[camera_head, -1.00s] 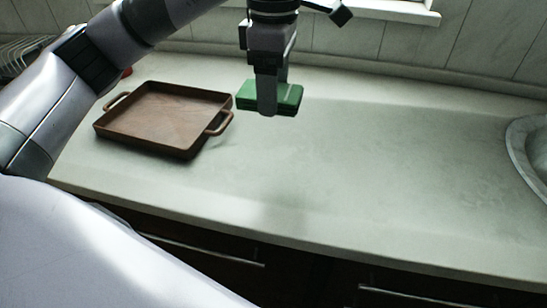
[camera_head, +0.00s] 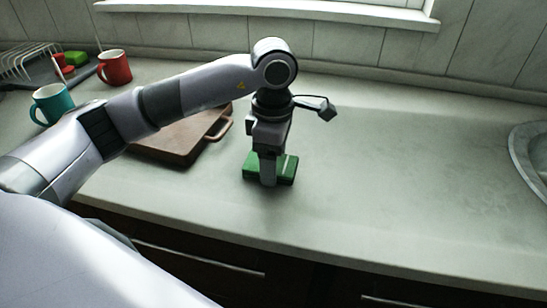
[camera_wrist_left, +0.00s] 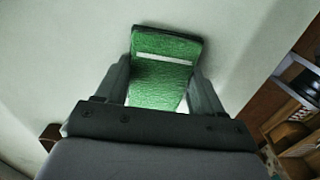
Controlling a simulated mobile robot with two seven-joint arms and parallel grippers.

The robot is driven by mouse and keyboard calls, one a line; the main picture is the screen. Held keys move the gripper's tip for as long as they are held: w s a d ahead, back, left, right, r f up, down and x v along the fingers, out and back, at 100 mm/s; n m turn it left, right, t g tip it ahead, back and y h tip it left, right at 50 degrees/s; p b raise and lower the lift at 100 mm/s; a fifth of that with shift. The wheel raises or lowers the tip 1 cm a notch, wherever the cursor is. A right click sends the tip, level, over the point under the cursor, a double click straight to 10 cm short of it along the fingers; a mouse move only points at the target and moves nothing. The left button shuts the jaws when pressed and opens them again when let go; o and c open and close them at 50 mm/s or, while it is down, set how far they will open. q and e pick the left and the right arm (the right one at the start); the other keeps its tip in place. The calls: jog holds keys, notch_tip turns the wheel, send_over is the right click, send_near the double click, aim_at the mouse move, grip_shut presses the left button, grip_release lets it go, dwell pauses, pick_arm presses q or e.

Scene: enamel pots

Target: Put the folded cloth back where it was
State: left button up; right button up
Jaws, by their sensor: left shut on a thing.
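The folded cloth (camera_head: 287,170) is green with a pale stripe. In the head view it is at the middle of the counter, right of the brown tray. My left gripper (camera_head: 268,184) points down and is shut on the cloth, one finger showing in front of it. In the left wrist view the cloth (camera_wrist_left: 163,70) lies between the two fingers of my left gripper (camera_wrist_left: 162,82). I cannot tell whether the cloth touches the counter. My right gripper is not in view.
The brown tray (camera_head: 178,147) is partly hidden by my left arm. A teal mug (camera_head: 52,103), a red mug (camera_head: 115,68) and a dish rack (camera_head: 28,62) stand at the left. A sink (camera_head: 530,160) is at the right edge. The counter (camera_head: 400,160) between cloth and sink is clear.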

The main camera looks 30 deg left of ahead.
pick_arm(q)
jog(key=shift+f, duration=0.1)
jog(key=o, duration=1)
jog(key=shift+r, duration=0.45)
notch_tip(320, 180, up, 12)
jog(key=shift+f+p, duration=0.25)
jog(key=shift+p, duration=0.1)
